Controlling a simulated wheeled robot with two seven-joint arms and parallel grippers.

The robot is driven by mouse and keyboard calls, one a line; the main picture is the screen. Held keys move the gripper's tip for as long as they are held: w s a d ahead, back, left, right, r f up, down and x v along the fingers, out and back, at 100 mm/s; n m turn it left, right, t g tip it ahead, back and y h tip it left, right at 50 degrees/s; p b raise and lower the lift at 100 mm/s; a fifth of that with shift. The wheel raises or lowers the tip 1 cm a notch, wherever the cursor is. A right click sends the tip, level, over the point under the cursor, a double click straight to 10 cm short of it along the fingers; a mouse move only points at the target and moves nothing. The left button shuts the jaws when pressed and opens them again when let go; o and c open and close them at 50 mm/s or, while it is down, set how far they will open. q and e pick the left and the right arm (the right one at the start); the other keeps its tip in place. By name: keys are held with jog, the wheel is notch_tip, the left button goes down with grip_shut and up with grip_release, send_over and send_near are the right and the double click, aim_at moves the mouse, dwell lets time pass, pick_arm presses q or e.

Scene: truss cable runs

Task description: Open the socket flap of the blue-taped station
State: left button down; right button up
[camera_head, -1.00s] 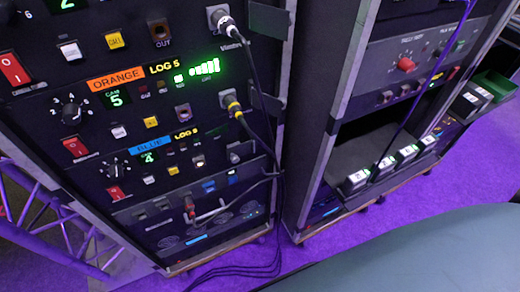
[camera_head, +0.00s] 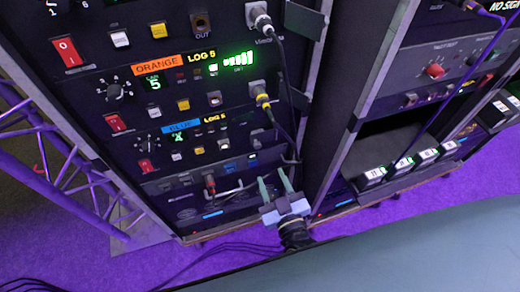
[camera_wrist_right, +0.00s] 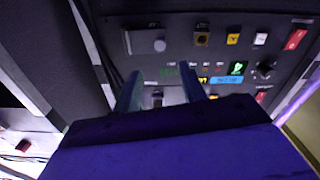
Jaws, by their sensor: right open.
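The blue-taped station is a black panel row with a blue label (camera_head: 180,127), a lit green display and a red switch. Its socket (camera_head: 258,134) is at the right end, with no cable in it. In the right wrist view, which is turned over, a grey socket plate with a round cover (camera_wrist_right: 146,41) sits at the left end of this row. The flap looks shut, but detail is small. My right gripper (camera_head: 275,178) is open and empty, below the socket in the head view. Its fingers (camera_wrist_right: 160,88) also show in the wrist view. My left gripper is not in view.
Above, the orange-taped station (camera_head: 160,63) has a yellow-ringed plug (camera_head: 262,99) in its socket. Black cables (camera_head: 285,75) hang along the rack's right side, close to my right gripper. A second rack (camera_head: 400,100) stands to the right. A truss (camera_head: 60,180) is at left.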

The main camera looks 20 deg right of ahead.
aim_at(258, 147)
jog(key=w, duration=1)
jog(key=shift+w+a+b, duration=0.15)
jog(key=shift+w+b, duration=0.05)
jog(key=shift+b, duration=0.15)
grip_shut()
